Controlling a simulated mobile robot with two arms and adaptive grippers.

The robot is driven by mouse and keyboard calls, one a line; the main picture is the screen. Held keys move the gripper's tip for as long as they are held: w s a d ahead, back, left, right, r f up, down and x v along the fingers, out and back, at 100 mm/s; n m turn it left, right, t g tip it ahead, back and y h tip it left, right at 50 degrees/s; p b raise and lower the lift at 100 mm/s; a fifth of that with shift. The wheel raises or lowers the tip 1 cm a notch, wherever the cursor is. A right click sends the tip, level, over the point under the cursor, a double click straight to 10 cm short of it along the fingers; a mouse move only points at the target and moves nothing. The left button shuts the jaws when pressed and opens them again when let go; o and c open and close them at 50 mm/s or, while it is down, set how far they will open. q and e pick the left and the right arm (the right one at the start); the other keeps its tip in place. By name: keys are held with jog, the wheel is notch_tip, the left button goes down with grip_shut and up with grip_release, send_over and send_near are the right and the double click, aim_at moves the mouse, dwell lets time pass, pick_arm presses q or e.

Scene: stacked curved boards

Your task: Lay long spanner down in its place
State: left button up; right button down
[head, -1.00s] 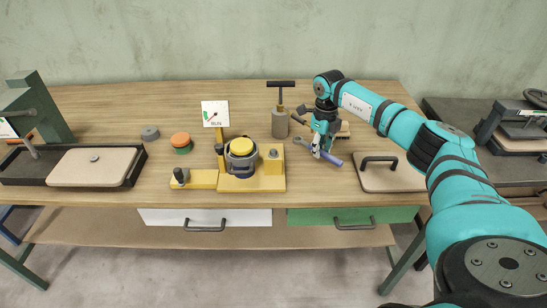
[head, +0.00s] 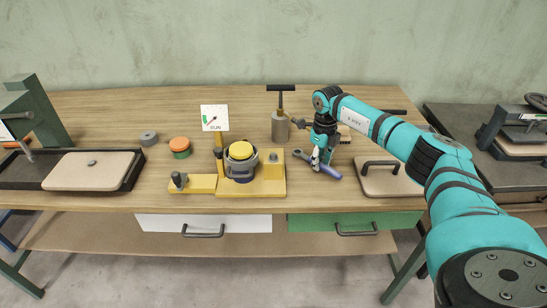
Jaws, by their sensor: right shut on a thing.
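The long spanner (head: 331,171), with a blue handle and a grey head (head: 299,153), lies slantwise low over the wooden bench or on it; I cannot tell if it touches. My right gripper (head: 317,163) points down and is shut on the spanner around its middle, hiding that part. The spanner is between the yellow fixture (head: 272,187) and the beige board with a black handle (head: 385,184). No marked place for it is clearly visible. My left gripper is not in view.
A grey cylinder with a black T-handle (head: 280,126) stands behind and left of the gripper. A gauge sign (head: 214,117) and an orange-green puck (head: 180,147) are further left. A black tray (head: 133,175) holds another beige board. Bench (head: 118,110) is clear at the back left.

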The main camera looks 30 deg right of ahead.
jog(key=shift+f+b, duration=0.35)
jog(key=shift+f, duration=0.25)
jog(key=c, duration=1.1)
grip_release()
jog(key=shift+r, duration=0.15)
notch_tip(320, 180, up, 12)
jog(key=shift+f, duration=0.1)
